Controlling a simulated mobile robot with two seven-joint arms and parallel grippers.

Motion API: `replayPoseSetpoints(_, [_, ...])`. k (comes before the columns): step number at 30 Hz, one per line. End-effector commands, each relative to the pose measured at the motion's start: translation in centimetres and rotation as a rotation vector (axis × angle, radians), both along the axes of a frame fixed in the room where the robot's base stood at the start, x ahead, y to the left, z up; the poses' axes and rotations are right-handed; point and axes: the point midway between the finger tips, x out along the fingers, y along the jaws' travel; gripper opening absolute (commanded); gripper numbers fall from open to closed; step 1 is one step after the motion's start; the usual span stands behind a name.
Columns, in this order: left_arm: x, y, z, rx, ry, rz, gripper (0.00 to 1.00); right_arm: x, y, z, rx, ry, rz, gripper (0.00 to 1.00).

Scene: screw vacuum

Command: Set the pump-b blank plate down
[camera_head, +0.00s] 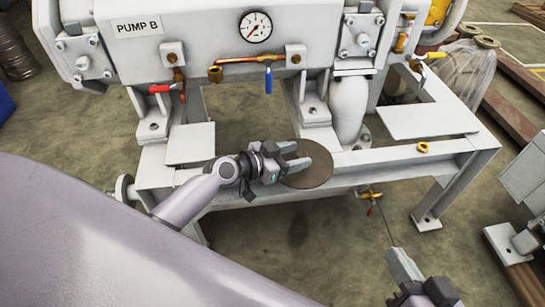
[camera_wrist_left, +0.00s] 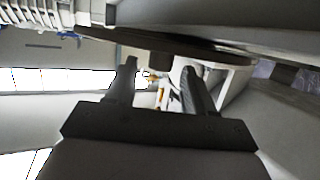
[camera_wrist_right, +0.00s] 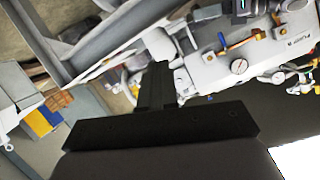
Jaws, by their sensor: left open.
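The blank plate, a round brown-grey disc (camera_head: 308,172), lies at the front beam of the pump B frame, partly covered by my left gripper. My left gripper (camera_head: 311,156) is open, its two fingers spread over the disc. In the left wrist view the disc shows edge-on as a dark plate (camera_wrist_left: 205,44), with a short dark knob (camera_wrist_left: 160,62) near the gap between the fingertips (camera_wrist_left: 159,65). The fingers do not look closed on the knob. My right gripper (camera_head: 405,268) is low at the right, away from the plate; its fingers (camera_wrist_right: 160,70) look together, with nothing seen between them.
The pump B body (camera_head: 200,40) with its gauge (camera_head: 256,27) and red, blue and yellow valve handles stands behind. A flat ledge (camera_head: 425,120) on the frame's right is bare, and a brass ring (camera_head: 423,148) sits on the beam. Another metal frame (camera_head: 525,180) stands at far right.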

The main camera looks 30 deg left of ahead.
Motion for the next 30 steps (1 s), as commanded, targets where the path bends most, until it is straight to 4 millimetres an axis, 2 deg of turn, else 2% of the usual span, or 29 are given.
replayPoseSetpoints(6, [-3.6, 2.4, 1.3, 0.005, 0.003, -0.001, 0.53, 0.2, -0.6, 0.5, -0.037, -0.005, -0.014, 0.0])
replayPoseSetpoints(12, [-6.6, 4.2, 2.4, 0.004, 0.002, -0.003, 0.53, -0.3, -1.2, -0.2, -0.067, 0.012, -0.027, 0.0])
replayPoseSetpoints(21, [-8.7, 5.6, 3.2, 0.001, 0.001, -0.002, 0.53, -0.3, -1.3, -0.4, -0.074, 0.012, -0.029, 0.0])
replayPoseSetpoints(23, [-9.1, 5.2, 3.1, -0.005, 0.007, -0.005, 0.53, -0.3, -1.3, -0.3, -0.074, 0.011, -0.028, 0.0])
replayPoseSetpoints(26, [-10.4, 3.3, 2.7, -0.023, 0.033, -0.016, 0.53, -0.3, -1.2, -0.3, -0.074, 0.009, -0.029, 0.0])
replayPoseSetpoints(30, [-13.5, -1.2, 2.3, -0.067, 0.097, -0.021, 0.53, -0.3, -1.2, -0.1, -0.071, 0.005, -0.028, 0.0])
